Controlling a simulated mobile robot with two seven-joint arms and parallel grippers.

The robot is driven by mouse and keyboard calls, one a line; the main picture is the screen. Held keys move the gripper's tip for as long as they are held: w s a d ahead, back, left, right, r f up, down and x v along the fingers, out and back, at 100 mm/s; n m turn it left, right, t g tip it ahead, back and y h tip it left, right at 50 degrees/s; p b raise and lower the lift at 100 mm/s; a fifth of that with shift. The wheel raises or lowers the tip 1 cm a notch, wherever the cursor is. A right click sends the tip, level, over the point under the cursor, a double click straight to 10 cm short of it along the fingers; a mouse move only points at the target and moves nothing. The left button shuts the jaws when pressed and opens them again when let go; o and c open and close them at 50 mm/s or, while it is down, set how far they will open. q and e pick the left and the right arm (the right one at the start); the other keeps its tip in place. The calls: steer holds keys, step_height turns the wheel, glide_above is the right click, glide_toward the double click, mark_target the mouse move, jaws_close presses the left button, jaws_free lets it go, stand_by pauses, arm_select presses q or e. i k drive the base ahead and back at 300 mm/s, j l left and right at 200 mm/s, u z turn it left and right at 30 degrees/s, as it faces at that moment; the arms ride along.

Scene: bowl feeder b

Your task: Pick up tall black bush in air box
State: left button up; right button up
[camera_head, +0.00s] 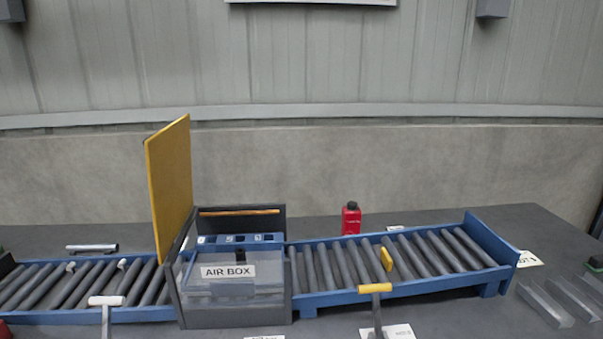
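The air box (188,296) stands left of centre, a dark grey box with a clear front and a label reading AIR BOX (228,272). A yellow panel (170,190) stands upright at its left side. A blue rack (264,239) with small white labels sits inside, near the top. Neither of my grippers is in view.
Blue-framed roller conveyors run left (60,316) and right (345,296) of the box. A red bottle (351,220) stands behind the right one. A white-topped T-shaped handle (105,301) and a yellow-topped one (375,288) stand in front. Clear trays (545,304) lie at right.

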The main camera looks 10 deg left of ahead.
mark_target(240, 254)
steer(key=j, duration=2)
steer(key=i+l+u, duration=0.15)
steer(key=l, duration=0.85)
steer(key=k+j, duration=0.05)
